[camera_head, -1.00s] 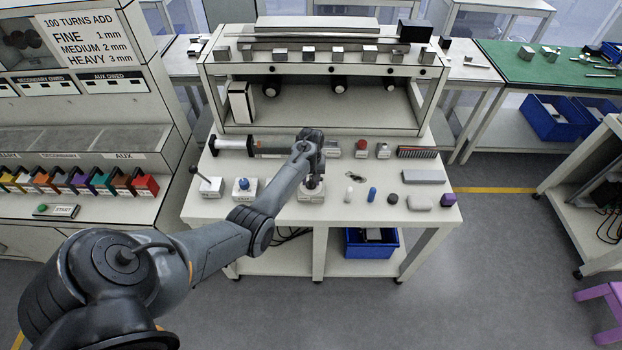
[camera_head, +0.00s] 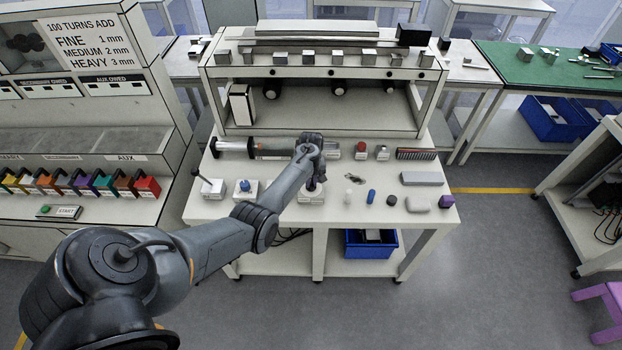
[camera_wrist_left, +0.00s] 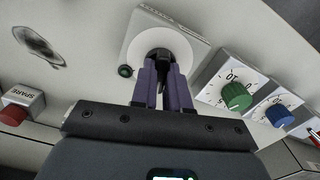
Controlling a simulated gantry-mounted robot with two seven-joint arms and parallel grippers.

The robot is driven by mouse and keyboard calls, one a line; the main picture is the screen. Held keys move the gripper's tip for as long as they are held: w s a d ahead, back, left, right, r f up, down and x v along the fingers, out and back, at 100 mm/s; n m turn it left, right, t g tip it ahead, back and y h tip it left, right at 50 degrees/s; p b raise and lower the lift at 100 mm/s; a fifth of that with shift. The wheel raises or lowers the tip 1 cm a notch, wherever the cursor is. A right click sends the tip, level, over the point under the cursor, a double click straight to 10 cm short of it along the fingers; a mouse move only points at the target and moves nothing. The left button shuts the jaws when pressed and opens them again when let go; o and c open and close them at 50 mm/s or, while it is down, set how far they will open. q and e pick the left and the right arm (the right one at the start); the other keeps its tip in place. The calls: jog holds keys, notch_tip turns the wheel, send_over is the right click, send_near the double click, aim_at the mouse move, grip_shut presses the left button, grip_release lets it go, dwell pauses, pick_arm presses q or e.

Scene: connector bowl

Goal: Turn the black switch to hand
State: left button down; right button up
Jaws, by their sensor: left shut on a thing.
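The black switch (camera_wrist_left: 160,54) sits on a white round dial plate on a pale box, in the upper middle of the left wrist view. My left gripper (camera_wrist_left: 162,75) is shut on the switch from above, and its purple fingers hide most of the knob. In the head view the switch's box (camera_head: 311,196) stands near the front edge of the bench, and my left gripper (camera_head: 314,182) is over it. The dial's markings cannot be read. My right gripper is not in view.
A green knob (camera_wrist_left: 236,96) and a blue knob (camera_wrist_left: 277,115) are beside the switch box. A red button block marked SPARE (camera_wrist_left: 17,109) lies to the left. A blue pill-shaped piece (camera_head: 371,195) and other small items lie right of the arm on the bench.

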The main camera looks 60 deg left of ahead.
pick_arm(q)
jog(key=n+p, duration=0.1)
jog(key=n, duration=0.2)
jog(key=shift+n, duration=1.5)
jog(key=c, duration=1.1)
grip_release()
jog(key=shift+r, duration=0.1)
jog(key=shift+r+p, duration=1.7)
jog(key=shift+r, duration=3.6)
